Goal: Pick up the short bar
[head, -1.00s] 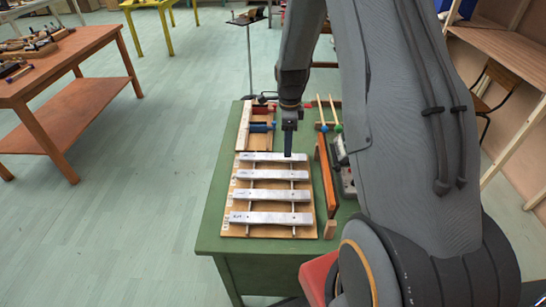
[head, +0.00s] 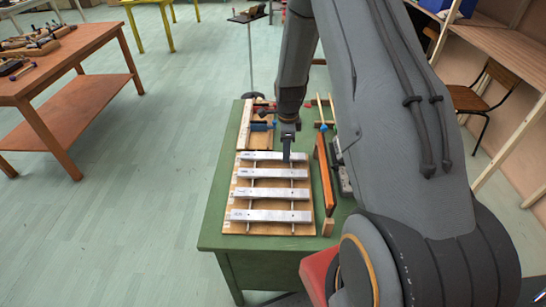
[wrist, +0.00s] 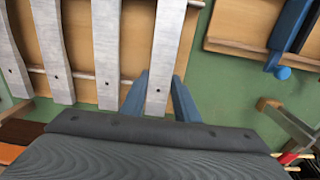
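The short bar is the farthest silver bar (head: 262,156) on the wooden frame in the head view, and the rightmost bar (wrist: 167,50) in the wrist view. It lies flat across the frame's rails. My gripper (head: 287,158) is at the bar's right end in the head view. In the wrist view my gripper (wrist: 160,85) is open, with one blue-grey finger on each side of the bar near its end. How far down the fingertips reach is hard to tell.
Several longer silver bars (head: 270,216) lie parallel on the same wooden frame. An orange wooden bar (head: 326,176) stands to the right. A board with blue clamps (wrist: 290,35) lies just beyond the short bar. The green table (head: 213,222) is bare along its left edge.

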